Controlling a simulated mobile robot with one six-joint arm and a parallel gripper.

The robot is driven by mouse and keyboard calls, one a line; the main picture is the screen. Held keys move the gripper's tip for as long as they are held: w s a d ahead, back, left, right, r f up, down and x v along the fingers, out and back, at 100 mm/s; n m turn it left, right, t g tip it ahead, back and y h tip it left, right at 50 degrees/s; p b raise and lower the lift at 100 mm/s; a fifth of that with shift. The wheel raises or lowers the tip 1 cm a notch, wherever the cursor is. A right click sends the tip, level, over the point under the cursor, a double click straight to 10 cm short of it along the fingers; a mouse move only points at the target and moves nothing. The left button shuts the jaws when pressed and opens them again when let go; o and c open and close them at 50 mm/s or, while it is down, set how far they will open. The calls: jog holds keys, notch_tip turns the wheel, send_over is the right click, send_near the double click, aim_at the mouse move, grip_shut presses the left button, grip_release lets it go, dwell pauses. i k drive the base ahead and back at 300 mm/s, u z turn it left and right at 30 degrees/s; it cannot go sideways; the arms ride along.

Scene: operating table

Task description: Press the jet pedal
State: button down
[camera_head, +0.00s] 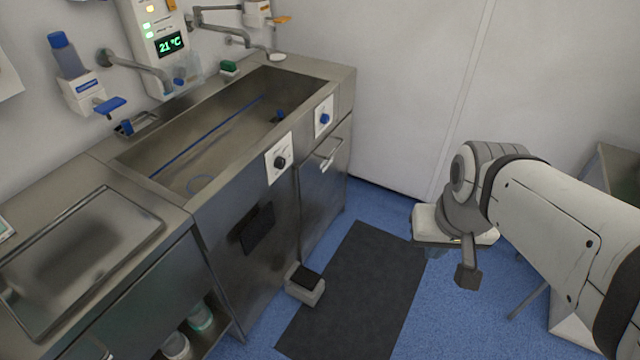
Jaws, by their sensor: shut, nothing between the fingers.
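A small light-grey box pedal with a black top (305,284) sits on the floor at the foot of the steel sink cabinet, beside the dark mat; I take it as the jet pedal. Its top shows clear and nothing touches it. My gripper (468,276) hangs in the air at the right, pointing down, with its fingers together and nothing seen between them. It is to the right of the pedal and well apart from it.
A steel sink (230,125) with front knobs and a black front panel (257,228) stands behind the pedal. A dark mat (365,285) lies on the blue floor. A pale-topped stool-like object (428,222) is partly hidden behind my arm. Shelves with jars (200,318) are lower left.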

aim_at(308, 279)
jog(key=i, duration=0.85)
jog(key=z, duration=0.05)
